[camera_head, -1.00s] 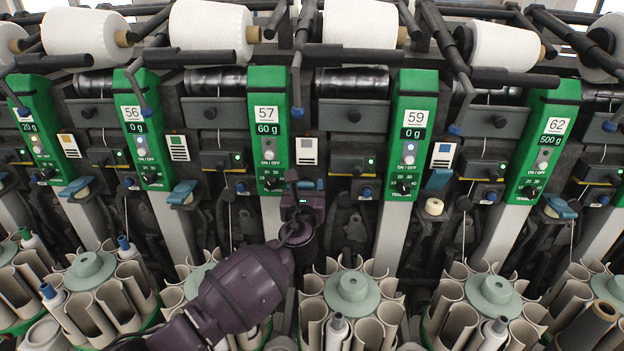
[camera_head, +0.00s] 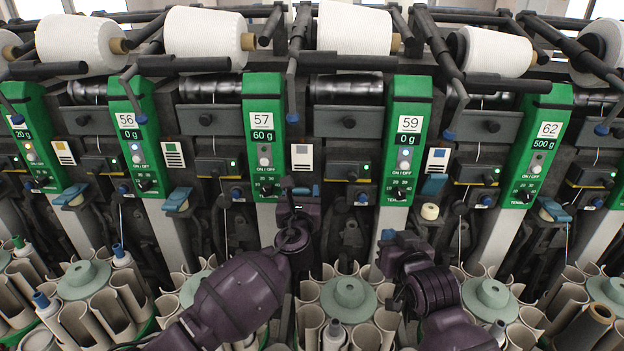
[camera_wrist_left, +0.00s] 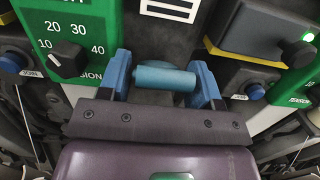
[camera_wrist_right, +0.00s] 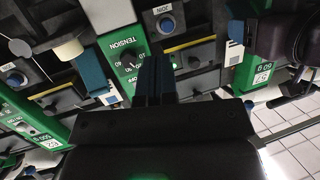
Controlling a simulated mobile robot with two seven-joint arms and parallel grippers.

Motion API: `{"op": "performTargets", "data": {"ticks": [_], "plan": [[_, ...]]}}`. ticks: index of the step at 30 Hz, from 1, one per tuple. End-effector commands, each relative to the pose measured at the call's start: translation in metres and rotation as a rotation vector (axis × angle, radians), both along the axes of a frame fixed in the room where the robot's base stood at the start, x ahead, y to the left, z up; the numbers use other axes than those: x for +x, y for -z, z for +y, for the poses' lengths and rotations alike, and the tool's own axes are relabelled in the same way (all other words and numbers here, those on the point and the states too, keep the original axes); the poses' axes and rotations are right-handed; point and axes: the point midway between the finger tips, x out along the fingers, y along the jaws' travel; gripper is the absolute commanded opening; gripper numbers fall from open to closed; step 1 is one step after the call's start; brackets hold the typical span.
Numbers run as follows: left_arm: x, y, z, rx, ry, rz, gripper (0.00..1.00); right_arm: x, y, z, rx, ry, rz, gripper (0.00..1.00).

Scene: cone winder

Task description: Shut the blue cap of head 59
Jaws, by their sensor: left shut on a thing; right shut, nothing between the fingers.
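Head 59's green panel (camera_head: 405,140) stands right of centre in the head view. Its blue cap (camera_head: 433,184) is raised, with the cream roller (camera_head: 430,211) bare below it. The cap (camera_wrist_right: 91,72) and roller (camera_wrist_right: 70,48) also show left of my right fingers in the right wrist view. My right gripper (camera_head: 388,237) is shut and empty, below head 59's panel and left of the cap, apart from it. My left gripper (camera_wrist_left: 163,82) is shut on the blue cap of head 57 (camera_wrist_left: 165,77), beside panel 57 (camera_head: 263,135).
Head 62's panel (camera_head: 543,145) and its blue cap (camera_head: 553,210) stand to the right. Head 56's blue cap (camera_head: 177,199) is at the left. Round magazines with grey tubes (camera_head: 349,292) line the front, below the grippers. White yarn cones (camera_head: 355,28) sit above.

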Motion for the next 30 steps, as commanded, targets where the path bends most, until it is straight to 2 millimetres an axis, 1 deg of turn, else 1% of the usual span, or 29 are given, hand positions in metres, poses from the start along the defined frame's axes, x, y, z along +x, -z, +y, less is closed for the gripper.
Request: {"op": "performTargets", "data": {"ticks": [1, 3, 8, 12, 17, 21, 26, 30], "plan": [[-0.001, 0.002, 0.0, 0.0, 0.0, 0.003, 0.16, 0.01, -0.009, 0.011, 0.025, -0.02, 0.029, 0.0], [-0.001, 0.002, 0.0, 0.0, 0.0, 0.003, 0.16, 0.019, -0.018, 0.024, 0.061, -0.045, 0.083, 0.0], [-0.001, 0.002, 0.0, 0.001, 0.0, 0.003, 0.16, 0.036, -0.04, 0.053, 0.125, -0.091, 0.209, 0.0], [-0.001, 0.002, 0.0, 0.001, 0.0, 0.004, 0.16, 0.047, -0.062, 0.075, 0.16, -0.118, 0.32, 0.0], [-0.001, 0.002, 0.0, 0.001, 0.0, 0.004, 0.16, 0.054, -0.089, 0.098, 0.179, -0.131, 0.449, 0.0], [-0.001, 0.003, 0.0, 0.001, 0.0, 0.004, 0.16, 0.056, -0.114, 0.114, 0.178, -0.125, 0.56, 0.0], [-0.001, 0.003, 0.0, 0.001, 0.0, 0.004, 0.16, 0.054, -0.146, 0.128, 0.16, -0.094, 0.679, 0.0], [-0.001, 0.003, 0.0, 0.001, 0.0, 0.004, 0.16, 0.049, -0.176, 0.136, 0.132, -0.047, 0.774, 0.0]]}}
